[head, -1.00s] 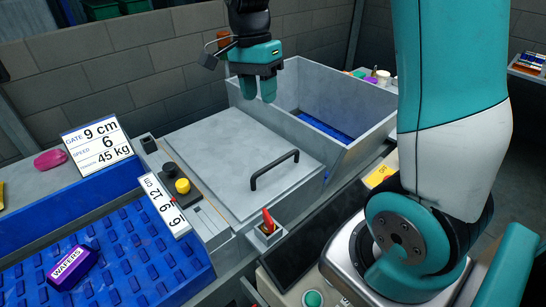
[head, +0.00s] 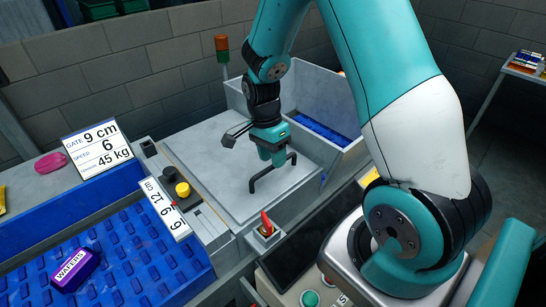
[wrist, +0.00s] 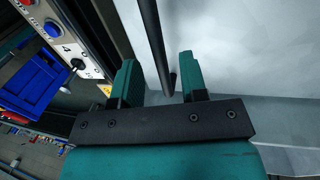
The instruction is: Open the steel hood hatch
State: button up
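The steel hood hatch (head: 215,150) is a flat grey lid, lying shut on the machine. Its black bar handle (head: 262,180) stands near the lid's front right edge. My gripper (head: 274,162) is over the lid at the handle, pointing down, and partly hides it. In the wrist view, my gripper (wrist: 160,80) is open, with the handle bar (wrist: 153,38) running between its two teal fingers, with gaps on both sides. The pale hatch surface (wrist: 235,50) lies beyond the fingers.
A grey open bin (head: 310,95) with a blue floor stands behind the hatch. A red-tipped lever (head: 266,222) is in front of it. A yellow knob (head: 183,189) and a blue conveyor (head: 130,250) carrying a purple wafers pack (head: 74,268) are to the left.

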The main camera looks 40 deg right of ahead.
jog(key=shift+s+f, duration=0.1)
jog(key=shift+f, duration=0.6)
grip_shut()
jog(key=shift+r, duration=0.15)
